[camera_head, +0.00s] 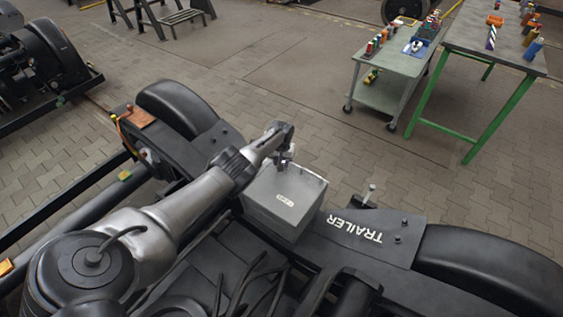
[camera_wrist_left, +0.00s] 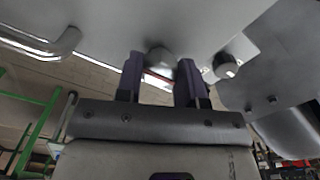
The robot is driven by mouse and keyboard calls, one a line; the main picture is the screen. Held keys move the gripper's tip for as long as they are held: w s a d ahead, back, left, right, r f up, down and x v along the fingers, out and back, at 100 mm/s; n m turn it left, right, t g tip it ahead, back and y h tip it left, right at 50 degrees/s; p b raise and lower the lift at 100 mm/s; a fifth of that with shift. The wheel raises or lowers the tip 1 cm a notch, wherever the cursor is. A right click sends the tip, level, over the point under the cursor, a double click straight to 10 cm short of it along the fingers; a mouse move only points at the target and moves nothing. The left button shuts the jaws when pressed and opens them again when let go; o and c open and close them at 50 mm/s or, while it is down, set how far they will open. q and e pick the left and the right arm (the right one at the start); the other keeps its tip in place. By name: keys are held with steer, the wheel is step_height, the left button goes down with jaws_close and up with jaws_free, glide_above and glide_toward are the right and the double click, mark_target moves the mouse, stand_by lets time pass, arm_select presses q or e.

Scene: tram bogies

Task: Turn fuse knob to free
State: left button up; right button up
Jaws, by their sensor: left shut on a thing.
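A light grey box (camera_head: 287,205) with a small white label sits on the bogie frame beside the word TRAILER. My left gripper (camera_head: 283,158) is at the far side of the box's top edge. In the left wrist view my left gripper (camera_wrist_left: 160,72) has its two dark fingers on either side of a rounded grey knob (camera_wrist_left: 160,57), shut on it. A second round knob (camera_wrist_left: 226,66) with a white mark sits to the right on the same grey face. I cannot tell from the markings which setting the held knob is at. My right gripper is not in view.
A bent metal handle (camera_wrist_left: 45,45) is left of the fingers. Black wheels (camera_head: 490,262) flank the box along the bogie. A bolt (camera_head: 371,192) stands up right of the box. A grey cart (camera_head: 385,93) and a green-legged table (camera_head: 490,50) stand beyond open paved floor.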

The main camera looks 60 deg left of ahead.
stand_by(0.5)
arm_select(q)
steer(key=o, duration=0.9)
steer(key=shift+r+p, duration=5)
steer(key=shift+r, duration=1.95)
